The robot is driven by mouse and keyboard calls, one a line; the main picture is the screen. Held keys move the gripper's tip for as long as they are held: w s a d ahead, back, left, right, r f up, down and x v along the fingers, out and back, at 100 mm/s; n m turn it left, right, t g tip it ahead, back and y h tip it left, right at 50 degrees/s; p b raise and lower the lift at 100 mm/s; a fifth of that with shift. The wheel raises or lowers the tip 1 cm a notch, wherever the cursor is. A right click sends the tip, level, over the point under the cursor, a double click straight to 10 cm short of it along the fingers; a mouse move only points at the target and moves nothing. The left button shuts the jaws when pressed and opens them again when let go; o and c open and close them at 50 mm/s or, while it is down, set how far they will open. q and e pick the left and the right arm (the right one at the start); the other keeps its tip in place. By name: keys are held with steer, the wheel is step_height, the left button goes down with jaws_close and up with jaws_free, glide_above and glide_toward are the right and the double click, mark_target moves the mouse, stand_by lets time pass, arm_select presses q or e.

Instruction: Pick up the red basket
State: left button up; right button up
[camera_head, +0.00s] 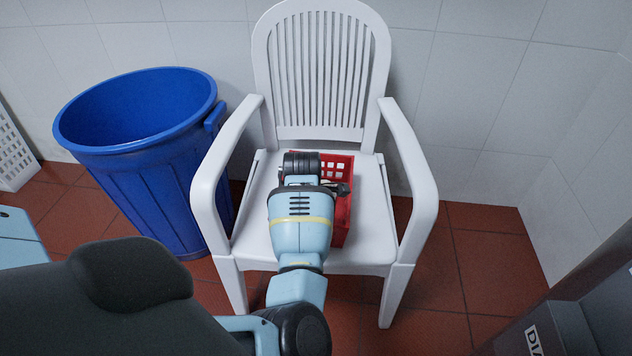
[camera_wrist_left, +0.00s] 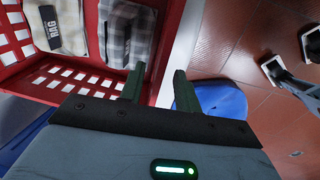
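The red basket (camera_head: 342,208) sits on the seat of a white plastic chair, partly hidden behind my left arm. In the left wrist view the basket (camera_wrist_left: 88,75) fills the upper left, with square holes in its wall and folded checked rags (camera_wrist_left: 128,32) with dark labels inside. My left gripper (camera_head: 343,188) is at the basket, mostly hidden in the head view. In the left wrist view its two dark green fingers (camera_wrist_left: 157,86) are apart, near the basket's right wall. I cannot tell whether they touch it. My right gripper is in neither view.
The white chair (camera_head: 411,165) has armrests on both sides of the basket and stands near a tiled wall. A large blue bin (camera_head: 150,190) stands left of it. A grey box-like object (camera_head: 585,315) is at the lower right. Red floor (camera_head: 475,250) is clear right of the chair.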

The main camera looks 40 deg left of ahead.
arm_select(q)
steer(key=f+b, duration=0.1)
steer(key=f, duration=0.2)
steer(key=f+b, duration=0.1)
steer(key=f, duration=0.1)
steer(key=shift+w+f+b, duration=0.1)
steer(key=shift+w+b, duration=0.2)
steer(key=shift+w, duration=0.1)
steer(key=shift+c, duration=0.7)
jaws_close()
